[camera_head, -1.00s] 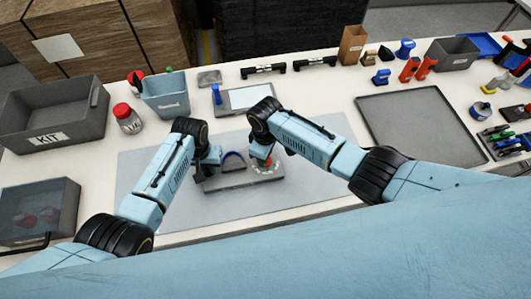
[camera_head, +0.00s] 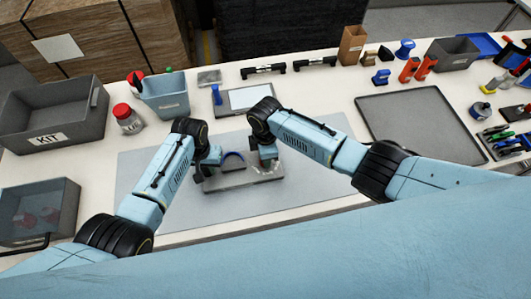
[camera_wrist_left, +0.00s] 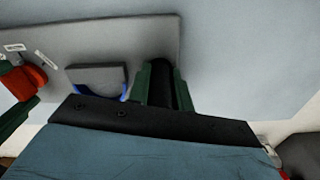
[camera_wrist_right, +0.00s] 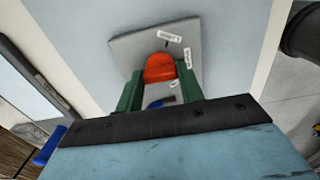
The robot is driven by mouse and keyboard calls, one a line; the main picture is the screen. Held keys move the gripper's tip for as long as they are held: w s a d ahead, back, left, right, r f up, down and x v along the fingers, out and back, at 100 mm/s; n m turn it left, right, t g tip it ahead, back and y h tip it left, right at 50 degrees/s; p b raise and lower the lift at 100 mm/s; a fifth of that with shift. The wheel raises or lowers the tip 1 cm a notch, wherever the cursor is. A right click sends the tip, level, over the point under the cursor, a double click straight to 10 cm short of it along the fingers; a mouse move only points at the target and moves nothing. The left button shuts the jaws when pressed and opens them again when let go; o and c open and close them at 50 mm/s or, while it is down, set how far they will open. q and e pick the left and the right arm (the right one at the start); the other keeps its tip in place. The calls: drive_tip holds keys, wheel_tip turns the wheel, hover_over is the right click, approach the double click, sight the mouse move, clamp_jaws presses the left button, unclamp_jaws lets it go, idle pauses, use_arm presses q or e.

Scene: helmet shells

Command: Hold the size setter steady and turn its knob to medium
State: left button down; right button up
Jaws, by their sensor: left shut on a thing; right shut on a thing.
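The size setter (camera_head: 232,182) is a grey plate with a raised block edged in blue, lying flat on the grey mat. Its red knob (camera_wrist_right: 160,68) stands between the green fingers of my right gripper (camera_wrist_right: 159,84), which is shut on it. Small white labels lie around the knob; I cannot read them or tell which one it points at. My left gripper (camera_wrist_left: 166,85) is shut on a dark upright post at the other end of the plate. Both grippers also show in the head view, left (camera_head: 208,160) and right (camera_head: 267,155), with their fingertips mostly hidden.
A grey KIT bin (camera_head: 50,115), a jar (camera_head: 127,119) and a blue-grey bin (camera_head: 165,96) stand at the left. A framed white panel (camera_head: 246,98) lies behind the setter. An empty dark tray (camera_head: 420,125) lies at the right. The front of the mat is clear.

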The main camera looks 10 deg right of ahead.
idle(0.4)
drive_tip(key=o, duration=1)
wheel_tip(320, 180, up, 12)
use_arm(q)
drive_tip(key=c, duration=1.2)
unclamp_jaws()
